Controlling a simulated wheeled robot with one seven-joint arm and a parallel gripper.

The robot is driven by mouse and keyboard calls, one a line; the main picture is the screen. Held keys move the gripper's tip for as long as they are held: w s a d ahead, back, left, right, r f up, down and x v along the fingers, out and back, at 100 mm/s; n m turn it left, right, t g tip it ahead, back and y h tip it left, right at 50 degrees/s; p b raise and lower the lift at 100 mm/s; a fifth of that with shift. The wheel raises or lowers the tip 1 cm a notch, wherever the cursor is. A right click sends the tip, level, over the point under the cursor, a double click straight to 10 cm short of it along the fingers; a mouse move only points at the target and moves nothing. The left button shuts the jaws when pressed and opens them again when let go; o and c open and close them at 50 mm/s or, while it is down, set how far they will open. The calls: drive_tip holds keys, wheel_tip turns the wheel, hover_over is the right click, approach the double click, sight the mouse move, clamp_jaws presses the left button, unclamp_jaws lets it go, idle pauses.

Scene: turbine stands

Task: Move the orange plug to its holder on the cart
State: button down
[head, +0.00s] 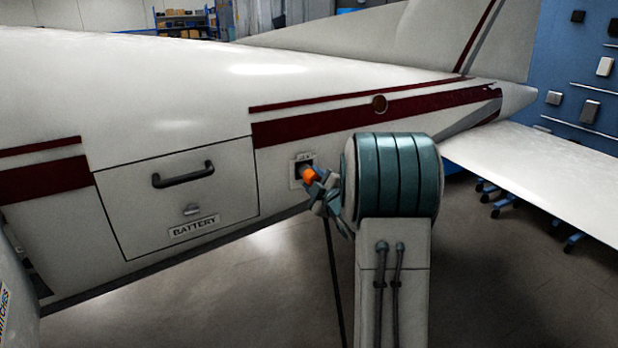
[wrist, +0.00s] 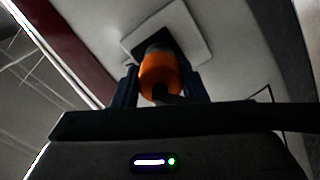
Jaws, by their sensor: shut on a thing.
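The orange plug (head: 309,175) sits at a square socket plate (head: 298,160) on the side of the white aircraft body, right of the battery panel. My gripper (head: 313,183) is at the plug, and the arm hides part of its fingers in the head view. In the wrist view the orange plug (wrist: 160,75) is between the two dark fingers of my gripper (wrist: 158,88), which is shut on it. The plug's far end meets the pale socket plate (wrist: 190,25). I cannot tell how deep it sits. The cart and its holder are not recognizable in either view.
The aircraft body (head: 200,80) fills the left and middle. A battery panel (head: 180,200) with a dark handle is left of the socket. A white tail surface (head: 550,170) stretches across the right. A blue tool wall (head: 570,70) stands behind. Grey floor (head: 500,290) shows below.

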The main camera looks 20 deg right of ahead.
drive_tip(key=shift+s, duration=0.2)
drive_tip(key=shift+s+b, duration=0.6)
drive_tip(key=shift+s, duration=0.8)
